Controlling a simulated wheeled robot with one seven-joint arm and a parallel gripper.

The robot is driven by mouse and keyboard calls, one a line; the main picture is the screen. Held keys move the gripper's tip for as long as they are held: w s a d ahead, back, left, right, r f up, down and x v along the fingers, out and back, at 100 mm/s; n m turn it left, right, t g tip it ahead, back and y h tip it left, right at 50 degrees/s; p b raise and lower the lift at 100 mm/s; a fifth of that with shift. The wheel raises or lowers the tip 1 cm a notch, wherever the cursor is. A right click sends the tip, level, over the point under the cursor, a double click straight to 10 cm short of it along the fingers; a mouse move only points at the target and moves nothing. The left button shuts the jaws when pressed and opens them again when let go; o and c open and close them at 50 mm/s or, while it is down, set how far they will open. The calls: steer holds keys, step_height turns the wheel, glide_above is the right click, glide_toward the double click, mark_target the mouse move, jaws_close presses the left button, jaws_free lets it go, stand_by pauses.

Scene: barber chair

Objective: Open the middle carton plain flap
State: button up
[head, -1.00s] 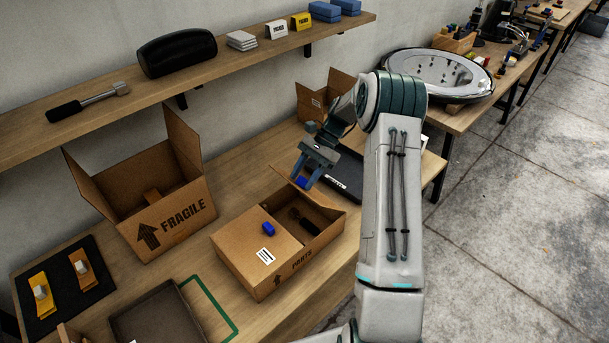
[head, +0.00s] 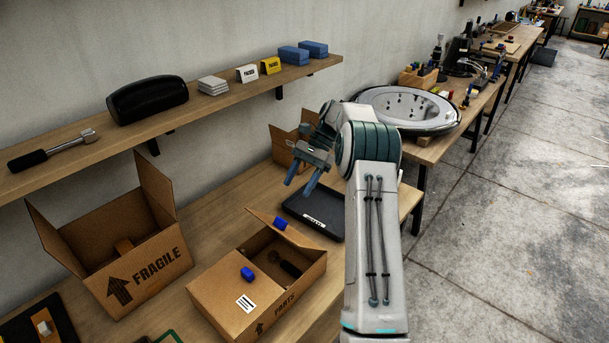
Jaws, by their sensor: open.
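The middle carton (head: 256,316) is a brown box marked PARTS on the bench. Its plain flap (head: 262,217) stands raised at the far edge, with a blue tab (head: 280,223) on it. The other flap (head: 222,285), with a white label and a blue tab (head: 247,273), lies flat over the left part. The right part is uncovered, and a dark tool (head: 285,264) shows inside. My gripper (head: 301,185) is open and empty, above and behind the raised flap, apart from its tab.
An open FRAGILE carton (head: 150,268) stands to the left. A black tray (head: 315,213) lies behind the middle carton, and another open carton (head: 286,150) stands farther back. A wall shelf (head: 225,95) holds several items above the bench.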

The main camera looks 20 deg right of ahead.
steer(key=shift+v, duration=1.45)
